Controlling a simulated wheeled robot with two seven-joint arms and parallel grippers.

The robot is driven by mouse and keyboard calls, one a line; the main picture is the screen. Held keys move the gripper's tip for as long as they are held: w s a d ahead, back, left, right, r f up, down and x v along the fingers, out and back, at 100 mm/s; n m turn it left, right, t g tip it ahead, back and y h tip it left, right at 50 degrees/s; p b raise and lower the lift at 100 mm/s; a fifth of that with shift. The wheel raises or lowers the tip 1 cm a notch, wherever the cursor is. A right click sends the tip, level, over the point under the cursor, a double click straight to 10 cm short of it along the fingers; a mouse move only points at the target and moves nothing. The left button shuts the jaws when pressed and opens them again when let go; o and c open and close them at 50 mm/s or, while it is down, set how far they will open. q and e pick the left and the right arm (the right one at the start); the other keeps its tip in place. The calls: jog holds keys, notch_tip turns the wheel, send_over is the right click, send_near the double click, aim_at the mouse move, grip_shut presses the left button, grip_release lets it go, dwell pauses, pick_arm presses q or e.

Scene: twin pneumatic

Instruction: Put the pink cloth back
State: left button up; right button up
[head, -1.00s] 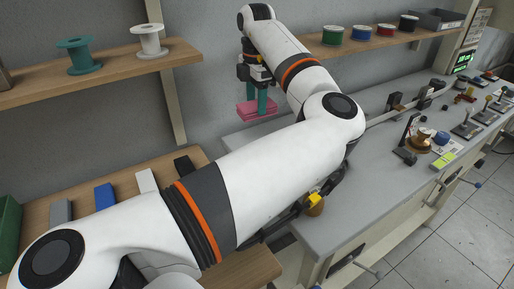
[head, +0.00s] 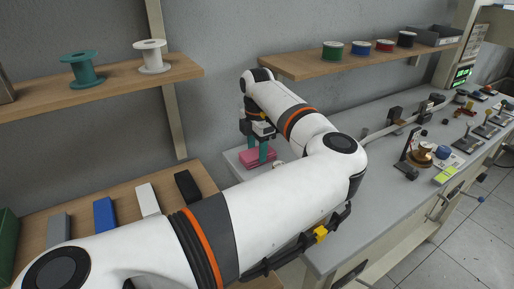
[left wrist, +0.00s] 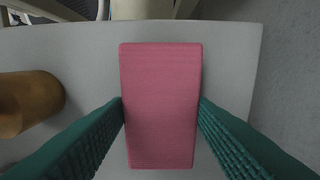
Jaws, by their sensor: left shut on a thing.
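The pink cloth (head: 258,157) is a folded, flat block at the far left corner of the grey bench. My left gripper (head: 257,151) points down and is shut on it, with a green finger at each long side. In the left wrist view the cloth (left wrist: 160,105) lies lengthwise between the two fingers (left wrist: 161,112), over the grey bench top. It is at or just above the surface; I cannot tell whether it touches. My right gripper is not in view.
A brown cylinder (left wrist: 28,103) stands left of the cloth in the left wrist view. A shelf with several spools (head: 345,65) hangs behind the bench (head: 385,185). Small fixtures crowd its right part. Another shelf (head: 120,90) holds a green and a white spool.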

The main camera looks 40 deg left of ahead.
aim_at(257, 152)
pick_arm(q)
jog(key=o, duration=0.9)
jog(key=shift+f, duration=0.1)
notch_tip(257, 152, up, 12)
jog(key=shift+r, duration=0.2)
dwell(0.4)
